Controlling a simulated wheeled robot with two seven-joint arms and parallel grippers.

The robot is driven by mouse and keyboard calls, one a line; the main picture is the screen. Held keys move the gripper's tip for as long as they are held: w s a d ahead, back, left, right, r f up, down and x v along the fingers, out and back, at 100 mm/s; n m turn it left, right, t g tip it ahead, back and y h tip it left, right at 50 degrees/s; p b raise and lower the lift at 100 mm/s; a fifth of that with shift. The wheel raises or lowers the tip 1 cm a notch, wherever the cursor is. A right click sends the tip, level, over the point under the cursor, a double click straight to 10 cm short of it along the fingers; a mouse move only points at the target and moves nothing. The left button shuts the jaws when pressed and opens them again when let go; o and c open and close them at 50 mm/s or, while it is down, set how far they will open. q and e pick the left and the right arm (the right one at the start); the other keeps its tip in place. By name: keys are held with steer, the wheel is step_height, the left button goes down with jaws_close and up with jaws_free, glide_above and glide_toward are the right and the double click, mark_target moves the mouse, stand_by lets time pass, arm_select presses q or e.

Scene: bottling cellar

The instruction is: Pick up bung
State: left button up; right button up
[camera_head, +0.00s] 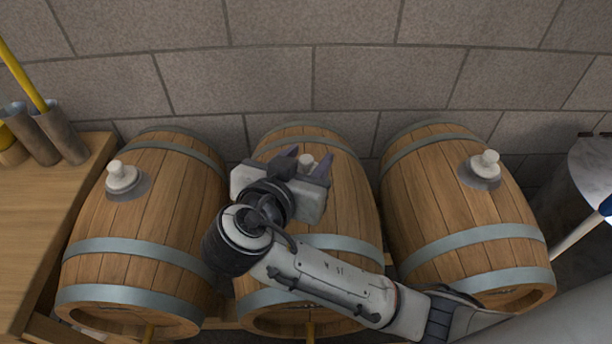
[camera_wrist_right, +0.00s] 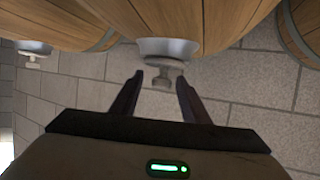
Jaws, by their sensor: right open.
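A pale bung (camera_head: 306,161) with a knob sits in the top of the middle barrel (camera_head: 345,210), partly hidden by my right gripper. My right gripper (camera_head: 301,164) is over that barrel, its two dark fingers apart. In the right wrist view the bung (camera_wrist_right: 161,77) shows at the fingertips, its knob between the open fingers (camera_wrist_right: 158,88), above a grey collar (camera_wrist_right: 168,48). I cannot tell whether a finger touches it. My left gripper is not in view.
The left barrel (camera_head: 150,205) and right barrel (camera_head: 445,205) carry similar bungs, a left one (camera_head: 121,175) and a right one (camera_head: 485,165). A wooden table (camera_head: 40,215) with metal cups (camera_head: 62,133) stands at the left. A block wall (camera_head: 300,70) is behind.

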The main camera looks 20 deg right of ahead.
mark_target(309, 157)
steer(key=x, duration=0.1)
steer(key=b+x, duration=0.1)
steer(key=x, duration=0.1)
steer(key=shift+f, duration=0.3)
steer(key=shift+w+d+b, duration=0.2)
steer(key=shift+w+b, duration=0.1)
steer(key=shift+w, duration=0.05)
jaws_close()
